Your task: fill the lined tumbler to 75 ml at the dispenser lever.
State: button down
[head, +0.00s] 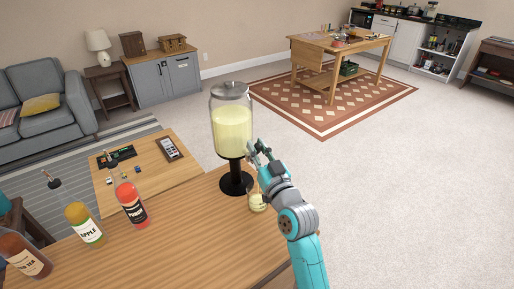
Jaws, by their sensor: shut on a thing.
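The drink dispenser (231,130), a clear jar of pale yellow liquid with a grey lid, stands on a black pedestal near the right end of the wooden counter. The small clear tumbler (257,203) stands upright on the counter to the right of the pedestal, below my gripper. Some pale yellow shows in it; its lines and exact level are too small to read. My gripper (255,151) is at the lower right side of the jar, shut on what seems to be the dispenser lever. The gripper hides the lever and tap.
Red (130,204), green-labelled APPLE (83,224) and brown (25,255) bottles stand to the left on the counter (185,245). A low table (170,185) with small items lies behind. The counter's right edge is close to the tumbler; open carpet lies beyond.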

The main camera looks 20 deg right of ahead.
jog(key=c, duration=1)
grip_release()
jog(key=shift+s+f, duration=0.1)
jog(key=shift+s, duration=0.05)
jog(key=v, duration=1.1)
jog(key=shift+s+d+f, duration=0.1)
jog(key=shift+s, duration=0.25)
